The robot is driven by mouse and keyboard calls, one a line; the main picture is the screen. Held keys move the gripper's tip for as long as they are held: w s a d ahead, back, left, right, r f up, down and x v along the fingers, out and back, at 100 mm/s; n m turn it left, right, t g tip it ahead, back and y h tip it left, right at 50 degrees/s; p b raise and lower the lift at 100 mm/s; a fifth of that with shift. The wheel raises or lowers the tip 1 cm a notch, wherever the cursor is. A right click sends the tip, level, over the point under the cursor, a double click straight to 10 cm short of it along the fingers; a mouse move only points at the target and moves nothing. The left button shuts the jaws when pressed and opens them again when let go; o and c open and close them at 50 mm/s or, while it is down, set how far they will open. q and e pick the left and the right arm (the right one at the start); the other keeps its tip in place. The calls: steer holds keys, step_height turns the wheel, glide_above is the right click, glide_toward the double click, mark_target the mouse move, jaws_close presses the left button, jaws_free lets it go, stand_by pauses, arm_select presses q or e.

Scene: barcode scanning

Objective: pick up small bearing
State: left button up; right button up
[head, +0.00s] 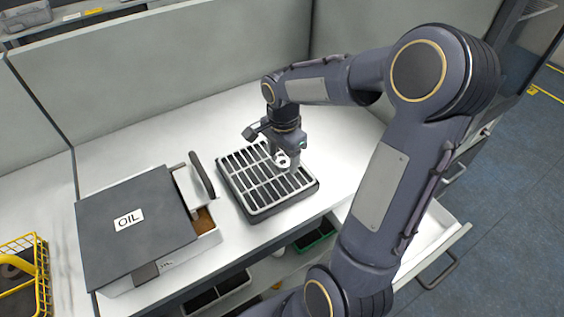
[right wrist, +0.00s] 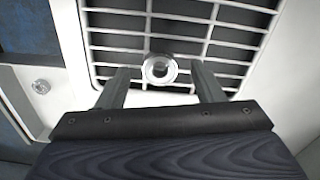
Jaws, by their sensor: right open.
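The small bearing (right wrist: 160,69) is a pale metal ring with a dark centre, seen over the slotted grey tray. In the head view the bearing (head: 283,160) shows just under my right gripper. The right gripper (right wrist: 160,72) is open, with one finger on each side of the bearing and visible gaps between. In the head view the right gripper (head: 286,158) points down over the tray (head: 262,212). I cannot tell whether the fingertips are level with the bearing. My left gripper is not in view.
A box with a dark lid marked OIL (head: 150,235) stands left of the tray. A yellow wire basket (head: 42,270) is at the far left. Grey partitions (head: 170,60) close off the back. The white table (head: 125,150) is bare behind the tray. An open drawer (head: 440,235) is at right.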

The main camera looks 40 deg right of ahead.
steer(key=shift+f, duration=0.35)
steer(key=shift+c, duration=0.4)
steer(key=c, duration=1)
